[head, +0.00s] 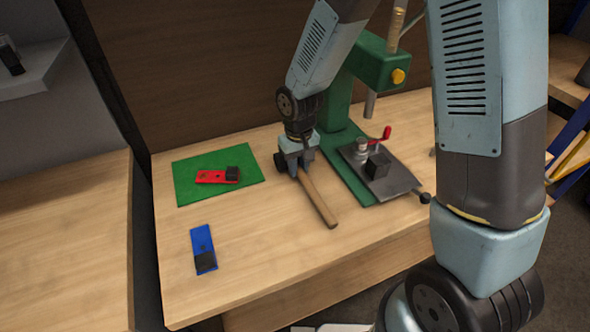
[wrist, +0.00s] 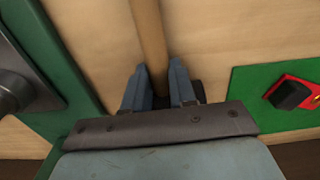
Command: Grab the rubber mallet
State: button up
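The rubber mallet has a long wooden handle (head: 318,200) that slants toward the front of the workbench, and it also shows in the wrist view (wrist: 149,40). Its black head (head: 281,160) is mostly hidden behind my gripper (head: 296,158). In the wrist view a dark bit of the head shows beside the right finger. My gripper (wrist: 160,85) points down, with one finger on each side of the handle close to the head. The fingers look closed against the wood, with little or no gap. I cannot tell whether the mallet is lifted off the bench.
A green press (head: 338,105) with a red-handled vise (head: 376,170) stands just right of the mallet. A green mat (head: 190,180) with a red part (head: 210,177) lies to the left. A blue part (head: 202,240) lies front left.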

grip_shut()
dwell(0.3)
